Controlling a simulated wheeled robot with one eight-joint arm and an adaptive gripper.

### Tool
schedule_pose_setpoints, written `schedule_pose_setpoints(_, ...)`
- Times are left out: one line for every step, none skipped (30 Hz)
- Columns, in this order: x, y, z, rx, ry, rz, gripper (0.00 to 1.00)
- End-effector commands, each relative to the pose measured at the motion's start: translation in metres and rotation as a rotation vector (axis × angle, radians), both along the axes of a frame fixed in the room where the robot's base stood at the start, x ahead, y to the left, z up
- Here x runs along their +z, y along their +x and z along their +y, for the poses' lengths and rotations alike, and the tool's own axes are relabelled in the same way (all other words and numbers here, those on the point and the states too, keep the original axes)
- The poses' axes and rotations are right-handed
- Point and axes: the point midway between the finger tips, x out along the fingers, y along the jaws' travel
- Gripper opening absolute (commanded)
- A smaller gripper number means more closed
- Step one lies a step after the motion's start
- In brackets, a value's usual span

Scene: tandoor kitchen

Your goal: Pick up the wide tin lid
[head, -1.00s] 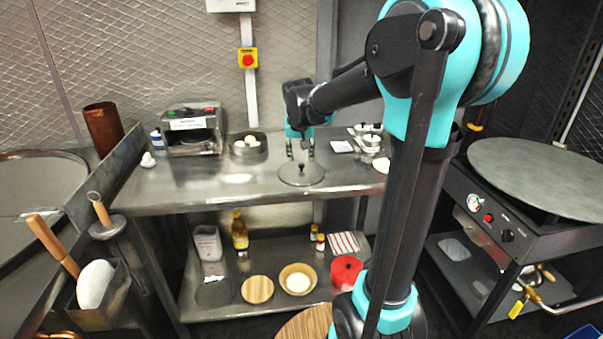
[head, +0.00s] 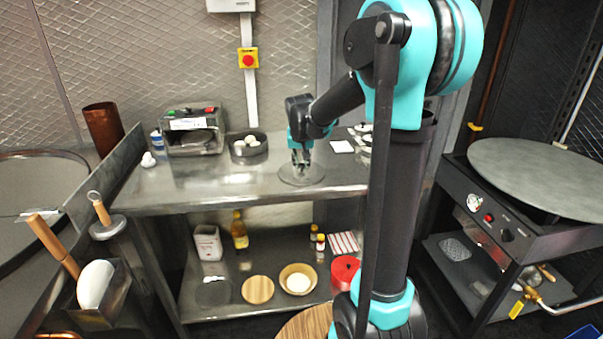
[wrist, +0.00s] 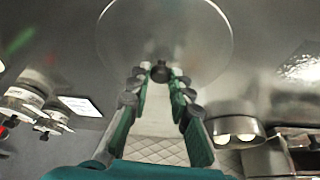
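The wide tin lid (head: 297,179) is a flat round disc with a dark knob in its middle. It lies on the steel worktable near the front edge. In the wrist view the lid (wrist: 165,32) fills the top middle, with its knob (wrist: 160,72) between the fingertips. My gripper (head: 301,165) points down over the lid's centre. Its fingers are drawn together around the knob, as the wrist view of my gripper (wrist: 160,76) also shows. The lid appears flat on the table, and the fingers partly hide the knob in the head view.
A round dark pan (head: 248,155) with white balls stands behind and left of the lid, beside a steel appliance (head: 192,138). Small white-topped containers and a white card (head: 341,147) lie to the right. The table left of the lid is mostly clear.

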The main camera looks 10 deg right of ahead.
Motion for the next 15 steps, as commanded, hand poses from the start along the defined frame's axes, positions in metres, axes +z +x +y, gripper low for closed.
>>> schedule_pose_setpoints(0.0,-0.0001,0.0,0.0,0.0,0.0,0.08)
schedule_pose_setpoints(0.0001,-0.0001,-0.0001,0.0,0.0,0.0,0.05)
schedule_pose_setpoints(0.0001,-0.0001,-0.0001,0.0,0.0,0.0,0.0)
schedule_pose_setpoints(0.0001,-0.0001,-0.0001,0.0,0.0,0.0,0.0)
schedule_pose_setpoints(0.0001,-0.0001,-0.0001,0.0,0.0,0.0,0.0)
schedule_pose_setpoints(0.0001,-0.0001,-0.0001,0.0,0.0,0.0,0.0)
schedule_pose_setpoints(0.0002,-0.0001,-0.0001,0.0,0.0,0.0,0.0)
schedule_pose_setpoints(0.0002,-0.0001,0.0,0.0,0.0,0.0,0.0)
schedule_pose_setpoints(0.0002,-0.0001,0.0,0.0,0.0,0.0,0.0)
schedule_pose_setpoints(0.0002,-0.0001,0.0,0.0,0.0,0.0,0.0)
schedule_pose_setpoints(0.0002,-0.0001,0.0,0.0,0.0,0.0,0.0)
schedule_pose_setpoints(0.0003,0.0,0.0,0.0,0.0,0.0,0.0)
schedule_pose_setpoints(0.0005,0.0,0.0,0.0,0.0,0.0,0.0)
schedule_pose_setpoints(0.0009,-0.0001,0.0,0.0,0.0,0.0,0.0)
schedule_pose_setpoints(0.0019,-0.0001,0.0,0.0,0.0,0.0,0.0)
